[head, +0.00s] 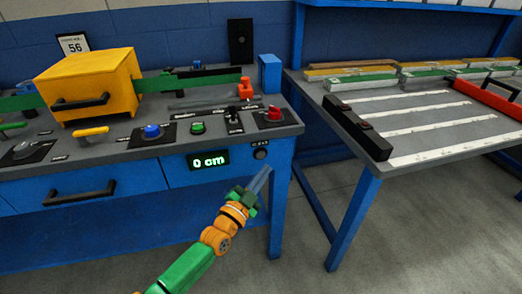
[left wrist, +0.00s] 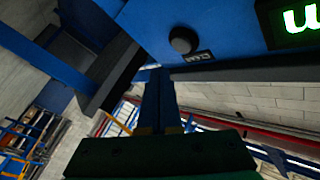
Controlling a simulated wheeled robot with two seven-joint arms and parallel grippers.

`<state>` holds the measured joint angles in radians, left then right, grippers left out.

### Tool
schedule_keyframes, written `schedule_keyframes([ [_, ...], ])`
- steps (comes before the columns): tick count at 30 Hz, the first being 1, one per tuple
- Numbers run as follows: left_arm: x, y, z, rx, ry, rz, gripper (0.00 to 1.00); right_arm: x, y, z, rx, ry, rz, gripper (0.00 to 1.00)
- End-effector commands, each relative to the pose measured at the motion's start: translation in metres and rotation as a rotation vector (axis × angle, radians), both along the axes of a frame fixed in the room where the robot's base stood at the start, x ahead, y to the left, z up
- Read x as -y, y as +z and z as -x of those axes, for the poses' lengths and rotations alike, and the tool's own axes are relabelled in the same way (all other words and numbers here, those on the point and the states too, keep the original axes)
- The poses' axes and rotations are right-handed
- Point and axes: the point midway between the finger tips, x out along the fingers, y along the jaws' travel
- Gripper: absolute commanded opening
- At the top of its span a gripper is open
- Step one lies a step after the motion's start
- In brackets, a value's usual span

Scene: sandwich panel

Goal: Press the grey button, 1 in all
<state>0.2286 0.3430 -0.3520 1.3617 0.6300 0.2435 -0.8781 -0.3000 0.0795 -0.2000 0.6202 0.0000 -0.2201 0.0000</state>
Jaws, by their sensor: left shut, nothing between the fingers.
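The grey button (head: 261,154) is a dark round knob on the blue front face of the bench, right of the green "0 cm" display (head: 208,160). A small label sits just above it in the head view. In the left wrist view the button (left wrist: 183,40) shows beyond the fingertips, a little right of them, next to its label. My left gripper (head: 262,178) is shut and empty, just below the button in the head view. The fingers (left wrist: 158,75) appear apart from the button. My right gripper is in neither view.
The bench top holds a yellow box (head: 88,85), a blue knob (head: 152,131), a green button (head: 198,128) and a red button (head: 273,114). A second table (head: 420,110) stands at the right. Open floor (head: 420,220) lies in front.

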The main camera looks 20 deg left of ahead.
Motion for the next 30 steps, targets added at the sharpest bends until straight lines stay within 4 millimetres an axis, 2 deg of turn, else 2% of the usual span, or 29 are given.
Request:
schedule_keyframes([
  [1, 0.003, 0.004, 0.004, -0.003, -0.001, 0.002, 0.00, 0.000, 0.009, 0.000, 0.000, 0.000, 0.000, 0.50],
  [6, 0.012, 0.003, 0.016, -0.001, -0.001, 0.002, 0.00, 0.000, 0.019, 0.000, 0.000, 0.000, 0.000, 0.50],
  [30, 0.013, -0.001, 0.020, -0.002, 0.000, 0.001, 0.00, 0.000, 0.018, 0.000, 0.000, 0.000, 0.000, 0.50],
])
